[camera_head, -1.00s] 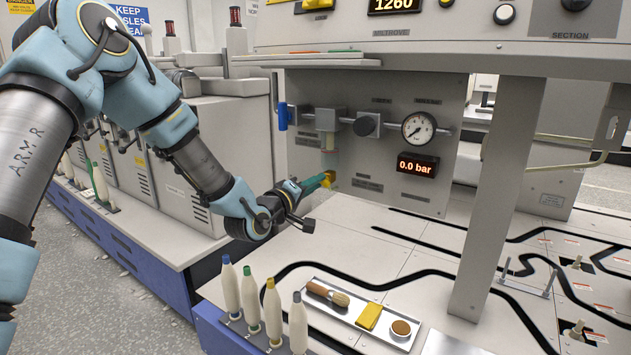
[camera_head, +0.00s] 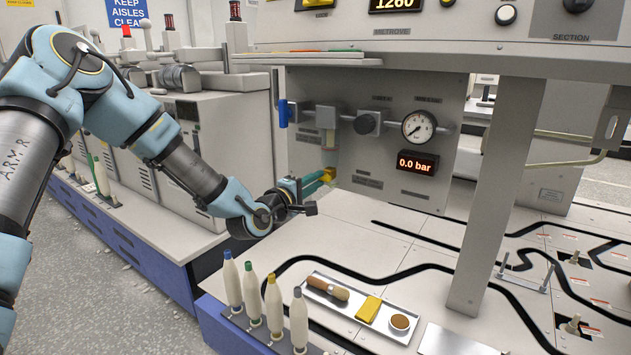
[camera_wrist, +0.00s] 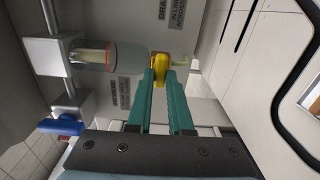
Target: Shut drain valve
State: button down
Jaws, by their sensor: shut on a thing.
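The drain valve has a yellow handle (camera_wrist: 160,68) below a clear bowl (camera_wrist: 92,56) on the grey panel. In the head view the yellow handle (camera_head: 328,175) shows at the tip of my gripper (camera_head: 312,181). In the wrist view the green fingers of my gripper (camera_wrist: 160,84) are shut on the yellow handle. The fingers hide part of the handle. A thin pale outlet (camera_wrist: 180,62) shows just beyond it.
A blue lever (camera_head: 283,113) is at the panel's left. A gauge (camera_head: 418,127) and a display (camera_head: 417,162) reading 0.0 bar are on the panel. Several bobbins (camera_head: 274,305) and a tray (camera_head: 345,312) with a brush stand on the bench below.

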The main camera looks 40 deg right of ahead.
jog(key=c, duration=0.8)
grip_release()
jog(key=v, duration=1)
jog(key=shift+a, duration=0.4)
